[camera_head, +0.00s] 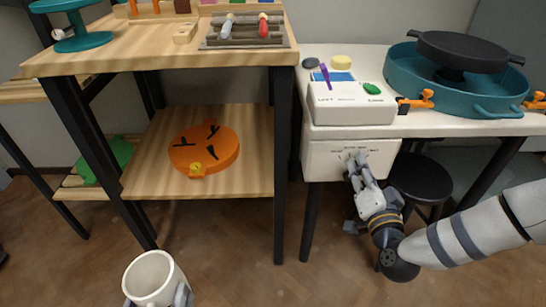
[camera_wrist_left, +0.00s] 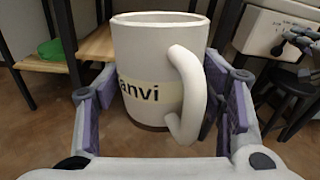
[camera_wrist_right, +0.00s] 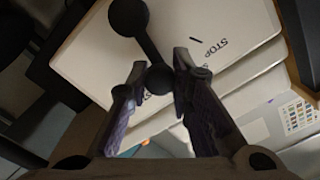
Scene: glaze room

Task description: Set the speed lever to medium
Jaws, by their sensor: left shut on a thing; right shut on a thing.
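The dark speed lever (camera_wrist_right: 140,42), a rod with a ball at each end, is on the white front panel (camera_head: 325,160) of the wheel. My right gripper (camera_head: 357,165) is at this panel. In the right wrist view its fingers (camera_wrist_right: 160,72) are shut around the lever's near ball (camera_wrist_right: 158,80). STOP is printed on the panel beside the lever; the other marks are too small to read, so I cannot tell the lever's setting. My left gripper (camera_wrist_left: 163,95) is shut on a white mug (camera_wrist_left: 145,60) with part of a name on it, held upright at lower left (camera_head: 152,275).
A white box (camera_head: 350,103) with a blue tray, purple tool and green piece sits on the white table. A teal basin (camera_head: 400,75) with a dark wheel head (camera_head: 465,50) stands right. A black stool (camera_head: 425,178) is below. A wooden shelf unit (camera_head: 150,60) stands left.

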